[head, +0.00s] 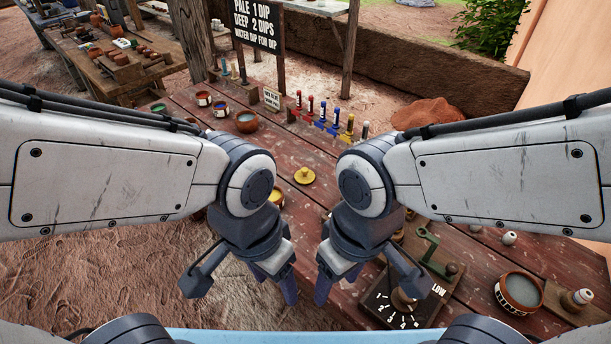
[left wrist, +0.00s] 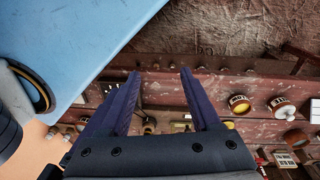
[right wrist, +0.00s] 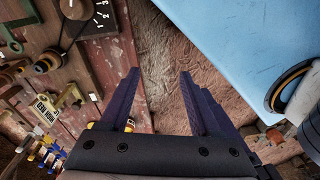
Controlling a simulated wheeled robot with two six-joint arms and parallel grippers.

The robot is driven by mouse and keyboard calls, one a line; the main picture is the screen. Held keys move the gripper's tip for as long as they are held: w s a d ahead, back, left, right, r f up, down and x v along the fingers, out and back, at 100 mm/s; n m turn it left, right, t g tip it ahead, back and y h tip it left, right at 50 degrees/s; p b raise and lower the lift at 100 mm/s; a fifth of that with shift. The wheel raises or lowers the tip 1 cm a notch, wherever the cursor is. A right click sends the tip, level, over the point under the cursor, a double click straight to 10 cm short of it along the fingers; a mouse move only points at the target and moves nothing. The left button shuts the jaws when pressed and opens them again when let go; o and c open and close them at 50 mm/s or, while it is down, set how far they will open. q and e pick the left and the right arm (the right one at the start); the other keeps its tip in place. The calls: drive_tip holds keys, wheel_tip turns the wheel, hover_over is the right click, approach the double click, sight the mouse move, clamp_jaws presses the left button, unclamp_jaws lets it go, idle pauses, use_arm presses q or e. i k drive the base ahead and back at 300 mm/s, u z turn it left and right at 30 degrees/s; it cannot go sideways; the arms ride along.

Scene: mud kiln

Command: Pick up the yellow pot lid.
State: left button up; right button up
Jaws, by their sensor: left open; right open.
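The yellow pot lid (head: 304,175), round with a small knob on top, lies on the reddish plank table (head: 330,202) in the head view, beyond and between my two grippers. A yellow pot (head: 277,197) stands nearer, partly hidden by my left arm; a yellow round pot also shows in the left wrist view (left wrist: 239,104). My left gripper (head: 273,285) is open and empty, its fingers apart in the left wrist view (left wrist: 160,74). My right gripper (head: 336,284) is open and empty, also in the right wrist view (right wrist: 160,73). Both are apart from the lid.
A dial board (head: 402,300) with a green-handled device (head: 432,250) stands near my right gripper. A grey-filled bowl (head: 519,292) sits at right. A row of coloured sticks (head: 324,115), a bowl (head: 245,122) and a dipping sign (head: 257,25) stand behind the lid.

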sight(304, 176)
drive_tip(key=u, duration=1.7)
drive_tip(key=i, duration=2.05)
drive_tip(key=z, duration=3.65)
